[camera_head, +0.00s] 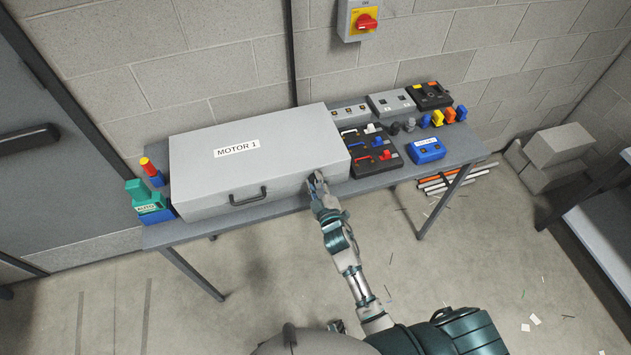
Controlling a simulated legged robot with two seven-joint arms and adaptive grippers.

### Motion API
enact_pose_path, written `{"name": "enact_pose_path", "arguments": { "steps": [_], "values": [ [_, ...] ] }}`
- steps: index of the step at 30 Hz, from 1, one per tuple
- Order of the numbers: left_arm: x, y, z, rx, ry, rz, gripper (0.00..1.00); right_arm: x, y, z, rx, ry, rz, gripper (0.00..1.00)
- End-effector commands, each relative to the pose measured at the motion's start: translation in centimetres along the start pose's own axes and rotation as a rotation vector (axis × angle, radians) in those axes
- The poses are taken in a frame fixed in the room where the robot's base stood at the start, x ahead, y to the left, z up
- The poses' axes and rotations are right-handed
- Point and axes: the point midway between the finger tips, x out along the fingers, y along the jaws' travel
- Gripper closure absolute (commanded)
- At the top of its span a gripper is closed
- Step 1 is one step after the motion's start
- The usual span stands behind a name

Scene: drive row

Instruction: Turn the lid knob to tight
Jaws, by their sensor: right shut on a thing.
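A large grey box labelled MOTOR 1 (215,175) stands closed on a grey table, with a dark handle (248,196) on its front. My right gripper (317,183) is at the box's front right corner, shut on what appears to be the lid knob. The gripper's fingers hide the knob, so its marking and angle cannot be read.
Right of the box are a black tray (392,163) of switches, a blue device (427,150) and several small coloured parts. A red rotary switch (366,21) is on the wall.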

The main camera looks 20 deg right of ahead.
Motion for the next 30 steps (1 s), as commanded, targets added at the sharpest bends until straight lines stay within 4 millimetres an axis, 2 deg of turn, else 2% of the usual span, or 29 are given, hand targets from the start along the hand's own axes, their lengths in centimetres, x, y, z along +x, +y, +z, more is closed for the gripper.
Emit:
{"name": "enact_pose_path", "arguments": {
  "steps": [1, 3, 4, 6, 7, 15, 19, 23, 30],
  "values": [
    [0.0, 0.0, 0.0, 0.000, 0.000, 0.000, 1.00, -0.2, -0.6, 0.5, 0.001, -0.011, -0.012, 1.00],
    [0.0, 0.0, 0.0, 0.000, 0.000, 0.000, 1.00, -0.2, -0.6, 0.5, 0.001, -0.012, -0.012, 1.00],
    [0.1, 0.0, 0.0, 0.000, 0.000, 0.000, 1.00, -0.2, -0.6, 0.5, 0.000, -0.012, -0.012, 0.65],
    [0.1, 0.0, 0.0, 0.000, 0.000, 0.000, 1.00, -0.2, -0.6, 0.5, 0.000, -0.011, -0.012, 0.48],
    [0.0, 0.0, 0.0, 0.000, 0.000, 0.000, 1.00, -0.2, -0.6, 0.5, 0.000, -0.011, -0.011, 0.45],
    [0.0, -0.1, 0.1, -0.001, -0.001, -0.001, 1.00, -0.1, -0.3, 0.2, -0.001, -0.005, -0.005, 0.45],
    [0.0, -0.1, 0.1, -0.001, -0.001, -0.001, 1.00, -1.0, -0.3, 0.2, -0.001, -0.005, -0.005, 0.45],
    [0.0, 0.0, 0.1, -0.001, -0.001, -0.001, 1.00, -3.4, -0.3, 0.2, -0.001, -0.006, -0.006, 0.45],
    [0.0, 0.0, 0.0, -0.001, -0.001, 0.000, 1.00, -8.8, -0.4, 0.3, -0.001, -0.009, -0.009, 0.45]
  ]
}}
